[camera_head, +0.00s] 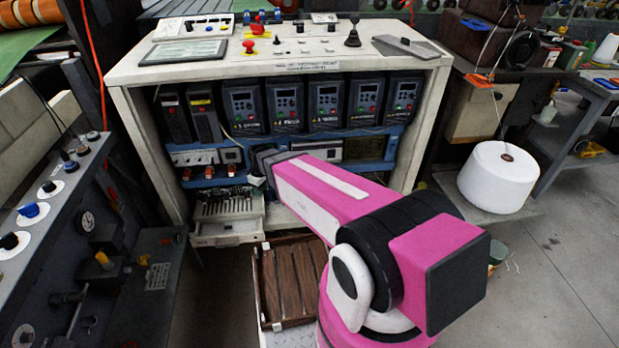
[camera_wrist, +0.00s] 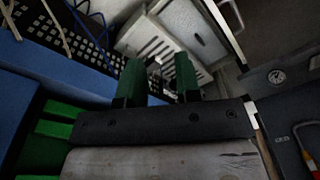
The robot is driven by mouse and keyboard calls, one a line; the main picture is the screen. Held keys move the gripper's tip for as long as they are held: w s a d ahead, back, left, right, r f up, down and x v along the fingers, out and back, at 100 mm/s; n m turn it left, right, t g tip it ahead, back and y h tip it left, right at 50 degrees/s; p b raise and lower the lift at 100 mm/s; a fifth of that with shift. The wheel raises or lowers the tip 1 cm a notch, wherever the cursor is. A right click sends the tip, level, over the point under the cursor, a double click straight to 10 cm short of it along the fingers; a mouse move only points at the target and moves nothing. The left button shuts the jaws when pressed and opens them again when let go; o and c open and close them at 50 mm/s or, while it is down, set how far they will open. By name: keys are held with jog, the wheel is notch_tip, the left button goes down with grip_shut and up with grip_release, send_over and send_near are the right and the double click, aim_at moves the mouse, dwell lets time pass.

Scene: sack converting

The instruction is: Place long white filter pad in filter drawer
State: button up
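My gripper (camera_wrist: 158,75) has two green fingers that stand apart, with no object clearly held between them. In the head view its tip is hidden at the end of my pink arm, inside the open front of the white cabinet. A white drawer unit with a slotted top (camera_head: 228,208), apparently the filter drawer, sits low in the cabinet, left of my arm. Its slotted white surface also shows just beyond my fingertips in the wrist view (camera_wrist: 158,42). I cannot make out the long white filter pad for certain in either view.
A row of grey drive units (camera_head: 285,105) and blue shelving stand above the drawer. A wooden slatted crate (camera_head: 290,280) is on the floor in front. A grey valve panel (camera_head: 50,215) stands at left.

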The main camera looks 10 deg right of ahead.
jog(key=s+d+r+m, duration=0.4)
jog(key=d+r+m, duration=0.1)
jog(key=d, duration=0.4)
jog(key=s+d+r+m, duration=0.5)
jog(key=d+r, duration=0.1)
jog(key=d, duration=0.4)
jog(key=shift+s+r+h, duration=0.25)
jog(key=shift+h, duration=0.15)
